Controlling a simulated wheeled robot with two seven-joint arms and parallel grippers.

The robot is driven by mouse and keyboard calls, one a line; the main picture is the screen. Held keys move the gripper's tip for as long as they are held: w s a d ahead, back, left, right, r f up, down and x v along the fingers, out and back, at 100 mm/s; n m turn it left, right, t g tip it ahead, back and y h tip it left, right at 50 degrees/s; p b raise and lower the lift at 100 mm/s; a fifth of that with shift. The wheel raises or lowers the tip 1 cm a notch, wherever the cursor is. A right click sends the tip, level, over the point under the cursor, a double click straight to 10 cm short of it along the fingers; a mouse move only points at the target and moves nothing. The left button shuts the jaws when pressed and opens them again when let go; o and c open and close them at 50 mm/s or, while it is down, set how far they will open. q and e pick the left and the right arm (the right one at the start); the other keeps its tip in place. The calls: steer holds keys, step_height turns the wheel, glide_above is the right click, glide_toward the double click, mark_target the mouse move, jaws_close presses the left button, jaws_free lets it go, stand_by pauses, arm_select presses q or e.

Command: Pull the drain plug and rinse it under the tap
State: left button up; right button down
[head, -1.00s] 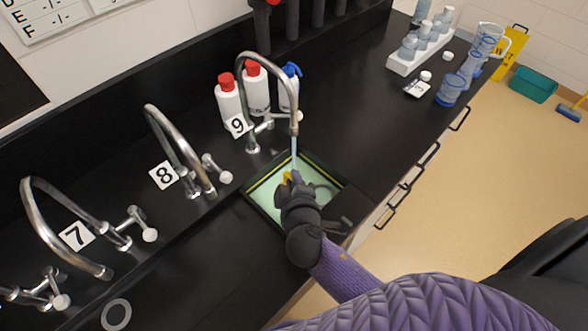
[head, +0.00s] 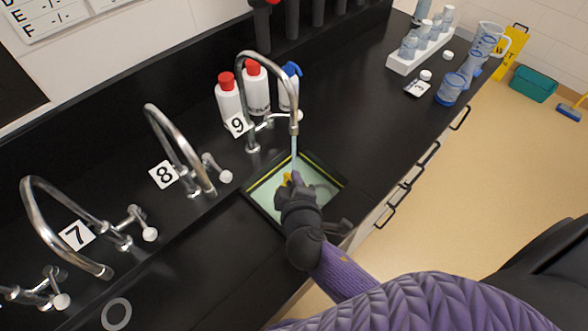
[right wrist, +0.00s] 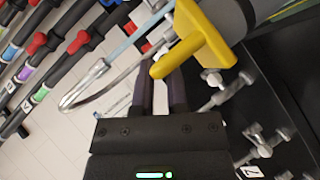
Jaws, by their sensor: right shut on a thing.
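My right gripper (head: 292,184) is over the sink (head: 265,183) below tap 9 (head: 296,122). In the right wrist view its fingers (right wrist: 160,88) are shut on the yellow handle (right wrist: 200,45) of the drain plug. A wide grey body (right wrist: 232,15) adjoins the handle at the upper right. In the head view only a bit of yellow (head: 287,178) shows beside the fingers; the rest of the plug is hidden. A water stream (head: 294,148) runs from tap 9 down to about the fingertips. Whether it strikes the plug is unclear. My left gripper is out of view.
Taps 8 (head: 180,145) and 7 (head: 60,215) stand to the left. Bottles (head: 256,92) stand behind tap 9. A white rack (head: 420,50) and a jug (head: 487,42) are at the far right. The black counter (head: 350,110) right of the sink is clear.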

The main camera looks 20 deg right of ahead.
stand_by(0.3)
steer(key=shift+s+a+r+p, duration=0.1)
steer(key=shift+s+r+p, duration=0.15)
steer(key=shift+r+p, duration=0.1)
steer(key=s+r+p, duration=0.1)
steer(key=s+a+r+p, duration=0.1)
steer(key=s+r+p, duration=0.1)
steer(key=s, duration=0.1)
steer(key=shift+s+a+r, duration=0.1)
steer(key=shift+a+r, duration=0.05)
steer(key=shift+a, duration=0.15)
